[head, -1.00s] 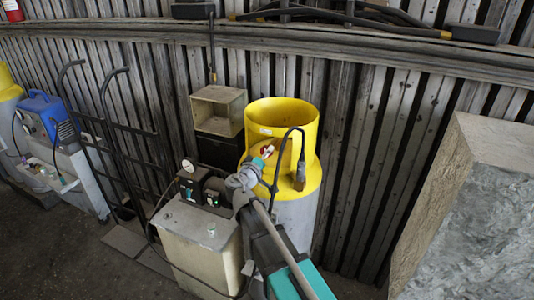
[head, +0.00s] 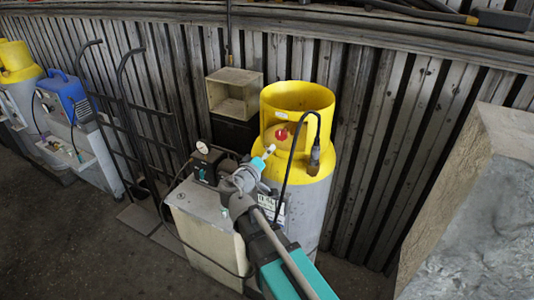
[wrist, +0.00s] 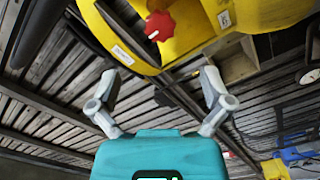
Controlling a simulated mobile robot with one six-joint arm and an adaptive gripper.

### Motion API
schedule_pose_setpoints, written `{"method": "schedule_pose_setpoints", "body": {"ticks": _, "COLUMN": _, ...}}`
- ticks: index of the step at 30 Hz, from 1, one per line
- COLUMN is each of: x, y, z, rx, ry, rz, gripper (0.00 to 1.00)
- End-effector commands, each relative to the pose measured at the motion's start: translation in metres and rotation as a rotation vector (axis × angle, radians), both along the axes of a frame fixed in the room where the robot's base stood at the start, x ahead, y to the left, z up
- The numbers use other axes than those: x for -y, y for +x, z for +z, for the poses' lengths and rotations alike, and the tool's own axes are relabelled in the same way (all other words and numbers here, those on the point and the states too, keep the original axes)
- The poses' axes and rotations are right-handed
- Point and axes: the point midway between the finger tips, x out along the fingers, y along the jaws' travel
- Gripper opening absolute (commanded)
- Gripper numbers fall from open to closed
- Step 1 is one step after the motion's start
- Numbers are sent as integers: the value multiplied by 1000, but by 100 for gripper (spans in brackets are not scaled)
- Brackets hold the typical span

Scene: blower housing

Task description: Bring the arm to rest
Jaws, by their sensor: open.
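My arm (head: 262,240) reaches up from the bottom of the head view towards the gas cylinder (head: 318,215) with the yellow collar. My gripper (head: 269,152) is at the cylinder's upper left, in front of the collar opening. In the wrist view my gripper (wrist: 158,74) has its two fingers spread wide with nothing between them. The red valve knob (head: 281,134) shows inside the yellow collar (head: 300,96). It also shows in the wrist view (wrist: 160,25), beyond the fingertips and apart from them.
A beige machine (head: 205,222) with a gauge (head: 203,147) stands close left of my arm. A black hose (head: 295,150) loops over the cylinder. A hand truck (head: 130,120) is left, an open box (head: 234,94) behind. A large block (head: 480,200) stands right.

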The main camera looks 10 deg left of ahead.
Motion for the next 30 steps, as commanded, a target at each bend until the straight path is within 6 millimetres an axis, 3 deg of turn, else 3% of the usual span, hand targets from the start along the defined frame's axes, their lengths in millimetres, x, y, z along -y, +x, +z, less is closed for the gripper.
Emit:
{"method": "schedule_pose_setpoints", "body": {"ticks": 6, "x": 1, "y": 0, "z": -1, "rx": -1, "ry": 0, "rz": -2, "gripper": 99}}
{"method": "schedule_pose_setpoints", "body": {"ticks": 11, "x": 18, "y": 2, "z": -12, "rx": -35, "ry": 21, "rz": -38, "gripper": 99}}
{"method": "schedule_pose_setpoints", "body": {"ticks": 14, "x": 41, "y": 3, "z": -28, "rx": -81, "ry": 51, "rz": -88, "gripper": 99}}
{"method": "schedule_pose_setpoints", "body": {"ticks": 20, "x": 106, "y": -1, "z": -77, "rx": -239, "ry": 150, "rz": -231, "gripper": 99}}
{"method": "schedule_pose_setpoints", "body": {"ticks": 24, "x": 152, "y": -12, "z": -117, "rx": -377, "ry": 238, "rz": -337, "gripper": 99}}
{"method": "schedule_pose_setpoints", "body": {"ticks": 30, "x": 205, "y": -37, "z": -172, "rx": -585, "ry": 379, "rz": -457, "gripper": 99}}
